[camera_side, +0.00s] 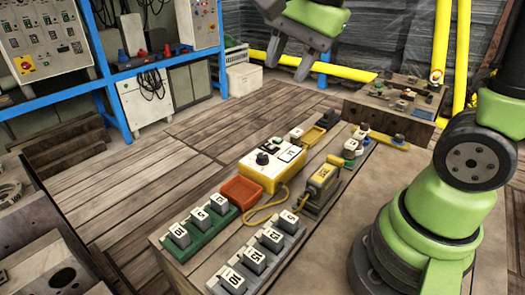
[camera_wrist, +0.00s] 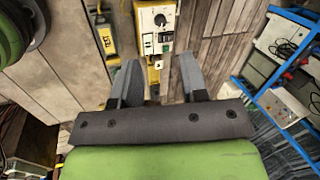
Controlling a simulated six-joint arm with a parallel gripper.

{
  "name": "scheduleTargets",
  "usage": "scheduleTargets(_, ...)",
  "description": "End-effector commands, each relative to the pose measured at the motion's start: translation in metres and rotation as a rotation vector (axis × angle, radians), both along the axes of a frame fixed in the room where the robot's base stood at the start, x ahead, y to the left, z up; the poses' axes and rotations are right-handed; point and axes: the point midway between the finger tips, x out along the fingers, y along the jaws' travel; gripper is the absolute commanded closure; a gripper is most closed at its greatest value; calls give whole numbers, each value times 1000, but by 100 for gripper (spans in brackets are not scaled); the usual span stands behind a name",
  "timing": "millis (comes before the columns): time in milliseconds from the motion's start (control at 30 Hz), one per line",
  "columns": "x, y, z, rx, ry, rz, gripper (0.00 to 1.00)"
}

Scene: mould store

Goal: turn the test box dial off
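The test box (camera_side: 272,163) is a yellow box with a white top, on the bench left of my arm. Its black dial (camera_side: 262,158) sits on the top. In the wrist view the test box (camera_wrist: 145,22) is at the top centre, and its dial (camera_wrist: 160,20) shows as a dark knob on the white face. Which setting the dial points to is too small to tell. My gripper (camera_side: 297,57) is high above and beyond the box, apart from it. In the wrist view my gripper (camera_wrist: 160,80) has its two fingers spread with nothing between them.
A green tray (camera_side: 200,236) and a grey tray (camera_side: 262,262) hold numbered blocks near the bench's front.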

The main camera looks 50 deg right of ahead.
Motion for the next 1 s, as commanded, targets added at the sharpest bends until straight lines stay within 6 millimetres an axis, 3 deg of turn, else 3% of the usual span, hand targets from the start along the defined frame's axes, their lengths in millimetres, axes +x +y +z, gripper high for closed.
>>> scheduleTargets(33, 17, -6, -12, 30, 58, -121, 60)
scheduleTargets(200, 60, -28, -58, 106, 212, -555, 60)
scheduleTargets(433, 91, -51, -120, 138, 338, -1011, 60)
scheduleTargets(600, 97, -57, -141, 140, 367, -1148, 60)
scheduleTargets(767, 97, -57, -157, 139, 373, -1163, 60)
scheduleTargets(1000, 95, -56, -202, 139, 375, -1162, 60)
